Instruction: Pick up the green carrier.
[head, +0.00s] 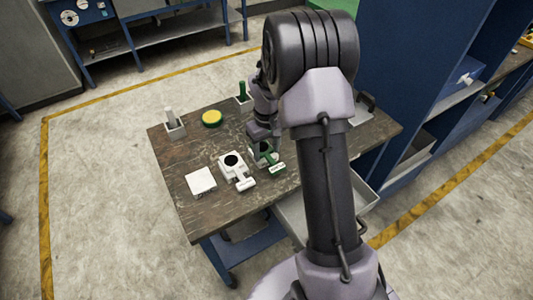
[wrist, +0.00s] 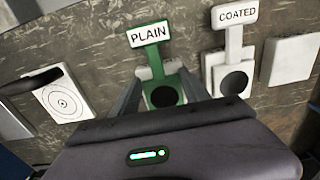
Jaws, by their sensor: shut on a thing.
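The green carrier (wrist: 148,36) has a tag reading PLAIN and a round black spot. It also shows in the head view (head: 276,157), partly hidden by my arm. My gripper (wrist: 161,80) is shut on it, with one finger on each side of its wider end; the tag end sticks out past the fingers. My gripper (head: 262,148) is low over the table in the head view. White shows around the green part in the wrist view. I cannot tell whether the carrier touches what is under it.
A white COATED carrier (wrist: 235,42) lies close beside it, then a white square plate (head: 201,181). A white plate with circles (wrist: 62,102) is on the other side. A yellow disc (head: 211,118), a white holder (head: 175,131) and a green upright piece (head: 242,91) stand farther back.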

